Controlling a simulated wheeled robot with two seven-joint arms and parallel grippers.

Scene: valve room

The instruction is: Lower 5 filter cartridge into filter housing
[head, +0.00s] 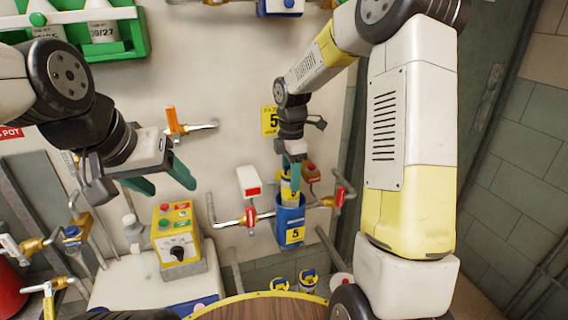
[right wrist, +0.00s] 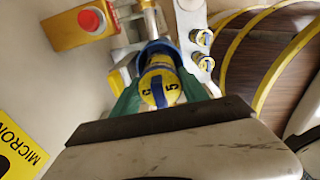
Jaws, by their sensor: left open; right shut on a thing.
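The filter cartridge (head: 288,190), yellow-topped with a 5 on its cap in the right wrist view (right wrist: 160,88), is held by my right gripper (head: 293,163). The gripper's green fingers (right wrist: 160,99) are shut on either side of the cap. The blue filter housing (head: 290,222), with a yellow 5 label, is on the wall directly below. The cartridge's lower part is at the housing's mouth and hidden from view; I cannot tell how deep it sits. The housing's blue rim shows beyond the cartridge (right wrist: 157,47). My left gripper (head: 160,181) is open and empty, left of the housing.
Pipes with red valves (head: 250,216) flank the housing. A yellow control box (head: 175,238) with a knob stands left. Other cartridges (head: 307,281) stand below the housing by a round wooden top (head: 262,310). A green rack (head: 120,40) hangs upper left.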

